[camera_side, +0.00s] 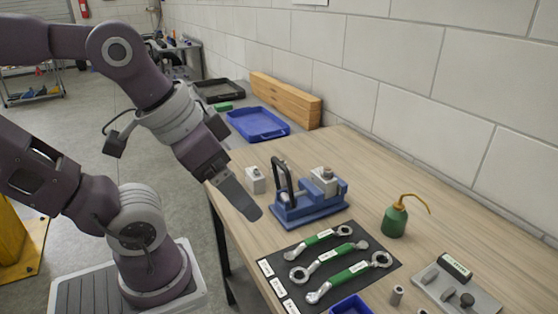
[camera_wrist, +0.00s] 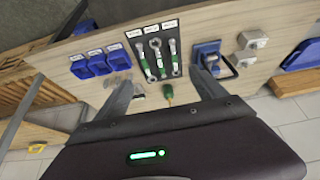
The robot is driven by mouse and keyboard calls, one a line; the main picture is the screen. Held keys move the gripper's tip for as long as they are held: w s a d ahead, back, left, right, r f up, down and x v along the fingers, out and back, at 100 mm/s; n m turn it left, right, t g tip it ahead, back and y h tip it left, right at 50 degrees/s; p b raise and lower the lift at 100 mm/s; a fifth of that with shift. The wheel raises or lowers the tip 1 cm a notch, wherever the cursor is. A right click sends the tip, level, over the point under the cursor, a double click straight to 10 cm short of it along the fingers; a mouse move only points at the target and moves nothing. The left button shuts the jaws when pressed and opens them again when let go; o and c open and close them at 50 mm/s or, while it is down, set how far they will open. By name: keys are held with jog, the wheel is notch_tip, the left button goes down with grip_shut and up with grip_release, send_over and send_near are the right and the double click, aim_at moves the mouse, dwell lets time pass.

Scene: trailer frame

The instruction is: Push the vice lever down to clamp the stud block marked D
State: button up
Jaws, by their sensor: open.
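The blue vice (camera_side: 310,207) stands on the wooden bench, with its dark looped lever (camera_side: 283,176) raised upright. The vice (camera_wrist: 207,48) also shows in the wrist view, beyond the tip of my right finger. My gripper (camera_side: 257,214) is open and empty, above the bench's near edge, left of the vice and apart from the lever. In the wrist view its two fingers (camera_wrist: 160,78) are spread wide.
Another pale block (camera_side: 255,180) stands left of the vice. Green-handled wrenches (camera_side: 330,259) lie on a black mat in front. A green oil can (camera_side: 394,221) stands to the right. A blue tray (camera_side: 258,124) and timber (camera_side: 286,100) lie behind.

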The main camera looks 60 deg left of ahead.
jog(key=w+a+r+n, duration=0.1)
jog(key=w+r+n+g, duration=0.1)
jog(key=w, duration=0.1)
jog(key=w+a+r+n, duration=0.1)
jog(key=w+n, duration=0.1)
jog(key=shift+w+a+g, duration=0.15)
jog(key=shift+a+g, duration=0.15)
jog(key=shift+g, duration=0.1)
jog(key=c, duration=0.7)
jog(key=w+a+n+g, duration=0.1)
jog(key=w+a+n, duration=0.1)
jog(key=w+a+n+g, duration=0.1)
jog(key=w+a+n, duration=0.1)
jog(key=w, duration=0.1)
jog(key=w+a+n+g, duration=0.1)
jog(key=w+a+n, duration=0.2)
jog(key=shift+w+r, duration=0.1)
jog(key=shift+w, duration=0.1)
jog(key=shift+c, duration=1)
jog(key=n+g, duration=0.3)
jog(key=n, duration=0.4)
send_near(279, 161)
jog(key=f, duration=0.4)
jog(key=s+f, duration=0.1)
jog(key=f, duration=0.1)
jog(key=shift+s+f, duration=0.1)
jog(key=shift+f, duration=0.8)
grip_shut()
